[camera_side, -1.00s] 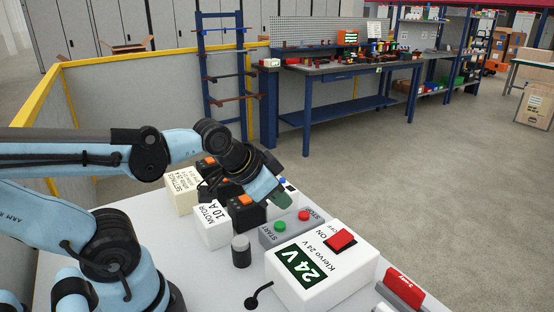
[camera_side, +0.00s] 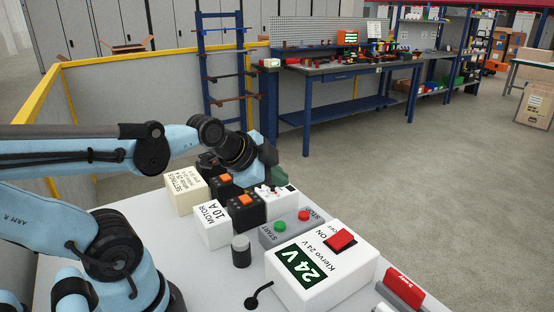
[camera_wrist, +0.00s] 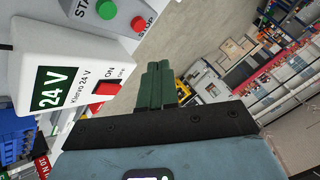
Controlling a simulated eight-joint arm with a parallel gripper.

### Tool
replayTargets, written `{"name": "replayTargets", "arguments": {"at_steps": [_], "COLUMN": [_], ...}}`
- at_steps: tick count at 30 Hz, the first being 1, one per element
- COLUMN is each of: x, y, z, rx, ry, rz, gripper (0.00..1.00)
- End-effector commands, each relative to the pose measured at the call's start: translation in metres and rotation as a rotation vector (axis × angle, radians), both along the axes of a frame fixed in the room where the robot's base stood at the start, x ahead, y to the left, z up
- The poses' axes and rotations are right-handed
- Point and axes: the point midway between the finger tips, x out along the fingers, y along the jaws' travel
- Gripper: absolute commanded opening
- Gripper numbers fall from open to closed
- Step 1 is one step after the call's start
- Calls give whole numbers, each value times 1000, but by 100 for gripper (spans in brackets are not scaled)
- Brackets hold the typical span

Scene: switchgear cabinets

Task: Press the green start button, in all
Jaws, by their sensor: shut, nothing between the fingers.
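The green start button (camera_side: 280,226) sits on a grey box (camera_side: 268,241) marked START and STOP, beside the red stop button (camera_side: 304,215). In the wrist view the green button (camera_wrist: 106,9) is at the top edge, with the red button (camera_wrist: 138,24) to its right. My gripper (camera_side: 268,156) is raised above and behind the button box, clear of both buttons. Its dark green fingers (camera_wrist: 153,86) are together and empty in the wrist view.
A white 24 V supply box (camera_side: 322,268) with a red ON/OFF switch (camera_side: 341,240) stands in front of the button box. A white MOTOR box (camera_side: 213,226), black blocks with orange parts (camera_side: 245,206) and a dark knob (camera_side: 241,251) stand to the left.

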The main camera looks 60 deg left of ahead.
Motion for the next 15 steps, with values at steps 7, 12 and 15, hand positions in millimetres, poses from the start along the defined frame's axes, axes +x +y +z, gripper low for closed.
{"name": "replayTargets", "arguments": {"at_steps": [7, 12, 15], "x": [0, 1, 0], "y": [0, 0, 0], "z": [-15, -32, -41], "rx": [-1, -1, -1], "ry": [0, 0, 0], "rz": [1, 1, 1], "gripper": [0, 0, 0]}}
